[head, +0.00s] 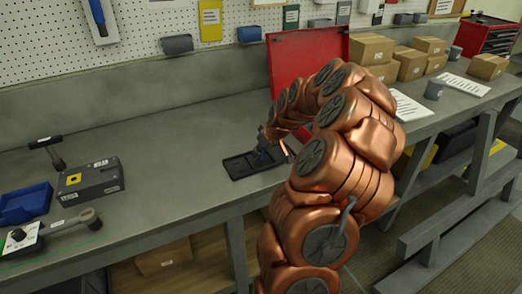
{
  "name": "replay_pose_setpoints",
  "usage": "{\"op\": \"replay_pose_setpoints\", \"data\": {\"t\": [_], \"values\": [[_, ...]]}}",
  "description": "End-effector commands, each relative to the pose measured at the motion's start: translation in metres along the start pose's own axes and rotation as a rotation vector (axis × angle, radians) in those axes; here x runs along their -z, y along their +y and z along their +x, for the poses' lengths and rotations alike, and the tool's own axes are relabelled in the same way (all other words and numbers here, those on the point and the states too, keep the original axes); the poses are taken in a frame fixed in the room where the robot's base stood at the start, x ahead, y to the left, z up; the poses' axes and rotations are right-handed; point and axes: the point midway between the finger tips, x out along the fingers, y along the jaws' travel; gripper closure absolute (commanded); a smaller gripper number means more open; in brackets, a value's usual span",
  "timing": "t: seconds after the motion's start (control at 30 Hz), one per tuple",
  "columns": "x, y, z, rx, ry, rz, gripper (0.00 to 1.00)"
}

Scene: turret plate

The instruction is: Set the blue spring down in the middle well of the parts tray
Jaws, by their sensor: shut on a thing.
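The parts tray (233,168) is a dark, shallow tray with raised dividers, lying flat on the grey workbench in front of the red panel. My gripper (263,150) is over the tray, small and partly hidden by my copper arm. A small bit of blue, the blue spring (262,155), shows at its fingertips. My gripper is shut on the spring, above or in the tray's middle part. I cannot tell whether the spring touches the well floor. The tray's right end is partly hidden behind my arm.
A red upright panel (290,62) stands close behind the tray. At left are a dark grey box (90,181), a blue bin (25,203) and mallets. Cardboard boxes (370,48) stand at back right. The bench left of the tray is clear.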

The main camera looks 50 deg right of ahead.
Motion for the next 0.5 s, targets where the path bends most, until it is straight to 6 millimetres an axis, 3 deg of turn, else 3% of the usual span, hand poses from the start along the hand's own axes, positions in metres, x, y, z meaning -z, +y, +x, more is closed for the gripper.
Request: {"op": "replay_pose_setpoints", "data": {"t": [0.5], "values": [[-0.0034,-0.0002,0.0061,0.001,-0.001,0.0,1.0]]}}
